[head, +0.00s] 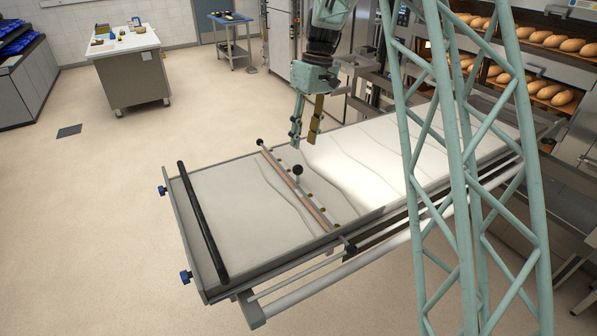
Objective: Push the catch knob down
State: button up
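A black ball knob (298,170) stands on a short stem near the middle of a crossbar (296,186) that spans the pale cloth bed (233,205) of a long loader. I take it for the catch knob. Smaller black knobs show at the bar's far end (259,142) and at its near end (350,250). My gripper (304,141) points down above and slightly behind the middle knob in the picture. Its two fingers are apart with nothing between them. It appears clear of the knob, but the exact height gap cannot be told.
A black handle bar (202,222) crosses the loader's left end, with blue knobs (186,276) on the frame. My green lattice column covers part of the loader at right. Deck ovens with bread loaves (548,92) stand at right.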

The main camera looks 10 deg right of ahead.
aim_at(298, 176)
jog(key=shift+s+a+f, duration=0.2)
jog(key=shift+a+f, duration=0.15)
jog(key=shift+f, duration=1.75)
jog(key=shift+s+a+f, duration=0.2)
jog(key=shift+a+f, duration=0.2)
jog(key=shift+f, duration=1.65)
jog(key=shift+s+a+f, duration=0.2)
jog(key=shift+a+f, duration=0.15)
jog(key=shift+f, duration=1.75)
jog(key=c, duration=1.2)
jog(key=shift+o, duration=0.2)
jog(key=shift+f+b, duration=0.55)
jog(key=shift+f, duration=0.45)
jog(key=o, duration=1.1)
jog(key=shift+f, duration=0.1)
jog(key=shift+o, duration=0.3)
jog(key=shift+r, duration=0.2)
